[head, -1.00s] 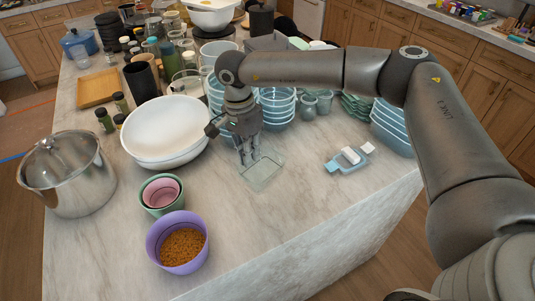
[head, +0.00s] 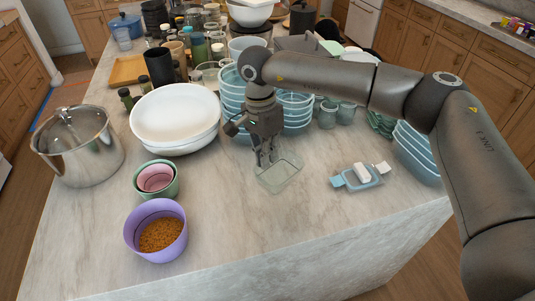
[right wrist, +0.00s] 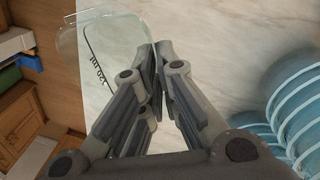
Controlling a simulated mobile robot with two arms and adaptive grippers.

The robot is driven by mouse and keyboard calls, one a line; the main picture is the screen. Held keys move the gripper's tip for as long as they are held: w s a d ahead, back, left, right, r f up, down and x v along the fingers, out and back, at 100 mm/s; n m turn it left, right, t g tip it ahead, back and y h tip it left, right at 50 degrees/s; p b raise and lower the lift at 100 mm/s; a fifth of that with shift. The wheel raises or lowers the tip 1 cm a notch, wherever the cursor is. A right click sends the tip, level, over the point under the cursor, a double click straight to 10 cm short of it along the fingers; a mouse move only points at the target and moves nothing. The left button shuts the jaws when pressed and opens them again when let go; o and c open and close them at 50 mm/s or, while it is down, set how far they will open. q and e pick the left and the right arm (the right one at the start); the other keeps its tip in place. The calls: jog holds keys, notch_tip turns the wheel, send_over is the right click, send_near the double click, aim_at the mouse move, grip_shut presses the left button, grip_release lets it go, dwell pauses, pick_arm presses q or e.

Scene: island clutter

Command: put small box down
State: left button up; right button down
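The small box is a clear, see-through open container (head: 279,173) at or just above the marble counter, right of the white bowls. Whether its bottom touches the counter I cannot tell. My right gripper (head: 266,159) points down at its back left edge. In the right wrist view, the right gripper's fingers (right wrist: 157,62) are nearly together, pinching the wall of the clear box (right wrist: 105,45), which bears dark printed marks. My left gripper is not in view.
Stacked blue bowls (head: 297,112) stand close behind the right gripper. A blue butter dish (head: 341,181) lies to the right. White bowls (head: 175,118), a purple bowl (head: 157,232), a green bowl (head: 172,187) and a steel pot (head: 85,150) stand left. Counter in front is bare.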

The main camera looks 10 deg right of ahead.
aim_at(267, 176)
jog(key=shift+d+f+b, duration=0.15)
jog(key=shift+b, duration=0.15)
jog(key=shift+f+b, duration=0.75)
jog(key=shift+f, duration=0.15)
pick_arm(q)
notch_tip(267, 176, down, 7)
jog(key=b, duration=0.4)
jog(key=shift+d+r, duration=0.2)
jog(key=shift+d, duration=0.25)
pick_arm(e)
jog(key=shift+f, duration=2.85)
pick_arm(q)
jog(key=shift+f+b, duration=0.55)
jog(key=shift+b, duration=0.15)
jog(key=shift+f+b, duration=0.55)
jog(key=shift+b, duration=0.05)
pick_arm(e)
jog(key=shift+f, duration=0.65)
jog(key=c, duration=1.6)
grip_release()
jog(key=shift+o, duration=0.2)
